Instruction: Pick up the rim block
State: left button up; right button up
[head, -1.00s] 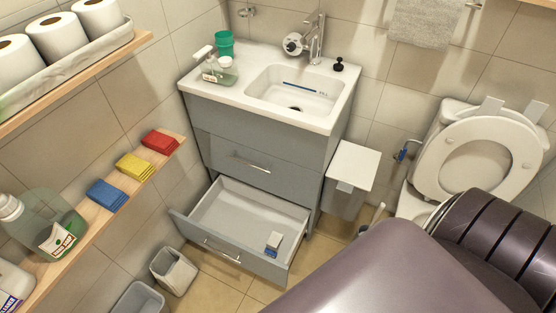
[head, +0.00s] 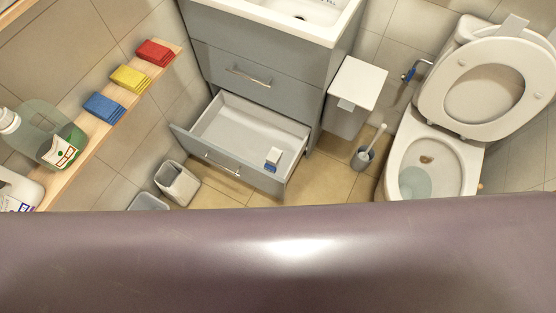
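The rim block looks to be the small white and blue item (head: 272,158) lying in the open bottom drawer (head: 232,125), near its front right corner. It is too small to make out in detail. The drawer belongs to the grey vanity cabinet (head: 250,55) and is otherwise empty. Neither of my grippers is in view. A large purple-brown part of my own arm fills the bottom of the head view and hides what lies below.
A toilet (head: 430,155) with its lid raised stands at right, with a toilet brush (head: 369,150) and a white-lidded bin (head: 355,88) beside it. A wall shelf (head: 85,150) at left carries sponges and bottles. A small grey bin (head: 178,183) stands left of the drawer.

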aim_at(272, 158)
jog(key=z, duration=1.65)
jog(key=u, duration=1.65)
jog(key=j+z, duration=0.45)
jog(key=k+j+z, duration=0.15)
jog(key=j+z, duration=0.35)
jog(key=l, duration=0.1)
